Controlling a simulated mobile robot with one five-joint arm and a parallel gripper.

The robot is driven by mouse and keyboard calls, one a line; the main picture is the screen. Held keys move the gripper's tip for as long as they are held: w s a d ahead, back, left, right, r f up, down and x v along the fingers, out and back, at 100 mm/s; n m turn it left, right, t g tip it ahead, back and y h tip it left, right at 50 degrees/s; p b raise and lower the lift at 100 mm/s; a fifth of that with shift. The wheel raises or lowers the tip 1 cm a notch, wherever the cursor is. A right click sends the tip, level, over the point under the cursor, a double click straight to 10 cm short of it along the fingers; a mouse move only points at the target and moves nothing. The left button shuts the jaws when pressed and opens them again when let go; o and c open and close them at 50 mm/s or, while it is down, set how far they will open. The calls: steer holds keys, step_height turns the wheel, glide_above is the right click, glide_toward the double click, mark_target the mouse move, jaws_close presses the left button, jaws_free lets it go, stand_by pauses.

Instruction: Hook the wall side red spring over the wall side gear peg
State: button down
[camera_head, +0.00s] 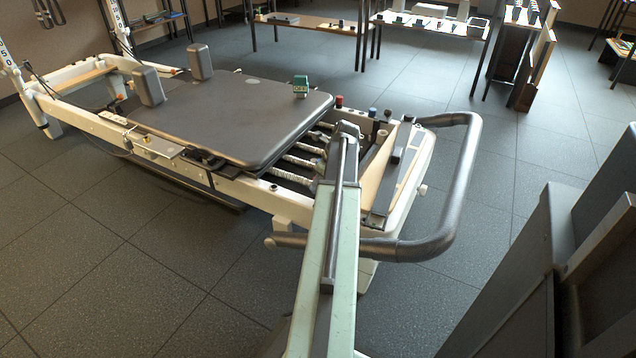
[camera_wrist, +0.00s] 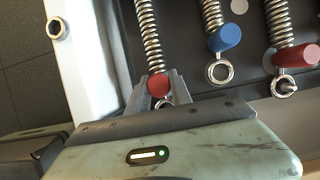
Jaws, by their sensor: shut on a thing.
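In the wrist view my gripper (camera_wrist: 160,92) is shut on the red end (camera_wrist: 158,84) of a coiled spring (camera_wrist: 149,38). A metal ring below the red end shows partly between the fingers. Right of it is a spring with a blue end (camera_wrist: 226,38) and a free-looking ring. Farther right is another red-ended spring (camera_wrist: 298,56); a small metal peg (camera_wrist: 288,87) shows at its ring. I cannot tell whether a peg lies under the held ring. In the head view my arm hides the fingertips.
A pale frame rail (camera_wrist: 82,70) with a round fitting runs left of the held spring. In the head view the padded carriage (camera_head: 235,112) lies left of the springs, and a dark curved bar (camera_head: 468,170) wraps the right end. Grey floor is open in front.

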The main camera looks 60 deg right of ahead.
steer(key=shift+f+b, duration=0.3)
steer(key=c, duration=0.7)
jaws_free()
steer(key=shift+c, duration=0.2)
steer(key=shift+r+p, duration=3.05)
